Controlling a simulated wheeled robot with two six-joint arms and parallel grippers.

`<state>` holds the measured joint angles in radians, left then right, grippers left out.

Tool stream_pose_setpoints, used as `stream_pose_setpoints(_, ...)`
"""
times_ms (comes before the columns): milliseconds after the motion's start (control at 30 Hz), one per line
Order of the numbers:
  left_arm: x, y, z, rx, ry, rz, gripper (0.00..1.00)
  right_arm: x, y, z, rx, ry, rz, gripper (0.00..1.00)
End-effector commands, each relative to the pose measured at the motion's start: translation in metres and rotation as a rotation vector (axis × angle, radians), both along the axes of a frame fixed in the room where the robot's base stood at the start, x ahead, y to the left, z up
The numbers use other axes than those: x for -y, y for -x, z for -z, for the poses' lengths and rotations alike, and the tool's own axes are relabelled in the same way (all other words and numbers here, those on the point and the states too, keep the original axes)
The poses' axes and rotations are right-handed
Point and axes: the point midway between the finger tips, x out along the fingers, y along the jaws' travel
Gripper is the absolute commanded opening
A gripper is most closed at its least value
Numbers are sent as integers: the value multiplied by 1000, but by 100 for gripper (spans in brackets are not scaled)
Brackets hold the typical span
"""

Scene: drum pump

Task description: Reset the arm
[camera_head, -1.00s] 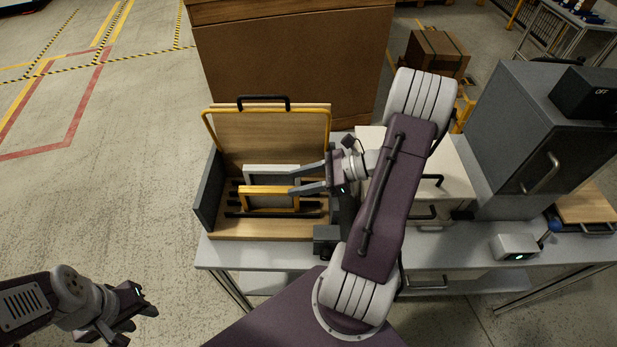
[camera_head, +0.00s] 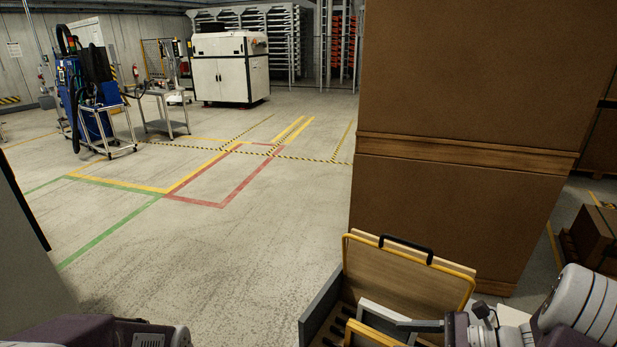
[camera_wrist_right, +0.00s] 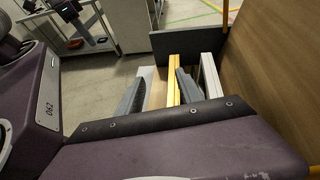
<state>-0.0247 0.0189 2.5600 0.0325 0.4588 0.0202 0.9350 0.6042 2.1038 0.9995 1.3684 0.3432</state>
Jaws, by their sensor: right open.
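A wooden box rack with a grey side panel (camera_head: 320,295) is at the bottom of the head view. It holds a yellow frame (camera_head: 362,334) and a white frame (camera_head: 382,311), both upright. In the right wrist view the yellow frame (camera_wrist_right: 173,83) stands between the two grey fingers of my open right gripper (camera_wrist_right: 160,82). The white frame (camera_wrist_right: 210,76) is just outside the right finger. I cannot tell whether the fingers touch either frame. In the head view my right gripper is cut off by the bottom edge. My left gripper is out of view.
A yellow-edged wooden panel (camera_head: 405,277) with a black handle rises behind the rack. A tall brown carton stack (camera_head: 460,120) stands beyond it. Marked floor (camera_head: 200,215) lies open to the left, with carts and a white cabinet (camera_head: 230,75) farther back.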

Motion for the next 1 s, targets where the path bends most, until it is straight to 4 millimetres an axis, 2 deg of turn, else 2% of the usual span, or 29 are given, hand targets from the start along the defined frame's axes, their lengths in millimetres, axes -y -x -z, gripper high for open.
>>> stream_pose_setpoints(33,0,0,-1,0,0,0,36,-37,-4,-13,24,33,-128,43)
stream_pose_setpoints(67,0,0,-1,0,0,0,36,-60,0,-18,32,54,-215,43)
stream_pose_setpoints(100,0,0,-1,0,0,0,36,-89,12,-21,38,99,-336,43)
stream_pose_setpoints(133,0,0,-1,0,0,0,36,-106,22,-20,43,144,-427,43)
stream_pose_setpoints(200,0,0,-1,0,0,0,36,-136,52,-12,68,267,-639,43)
stream_pose_setpoints(300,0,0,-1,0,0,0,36,-151,91,5,145,478,-930,43)
stream_pose_setpoints(367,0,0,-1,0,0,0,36,-148,108,17,220,618,-1102,43)
stream_pose_setpoints(433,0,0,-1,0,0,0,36,-134,118,30,342,799,-1301,43)
stream_pose_setpoints(500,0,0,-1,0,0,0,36,-115,115,41,467,962,-1454,43)
stream_pose_setpoints(600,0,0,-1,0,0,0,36,-89,100,51,583,1122,-1575,43)
stream_pose_setpoints(700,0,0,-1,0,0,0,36,-77,84,55,674,1217,-1646,43)
stream_pose_setpoints(800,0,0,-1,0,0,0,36,-75,71,54,727,1266,-1659,43)
stream_pose_setpoints(1000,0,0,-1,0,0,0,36,-75,71,54,731,1265,-1663,43)
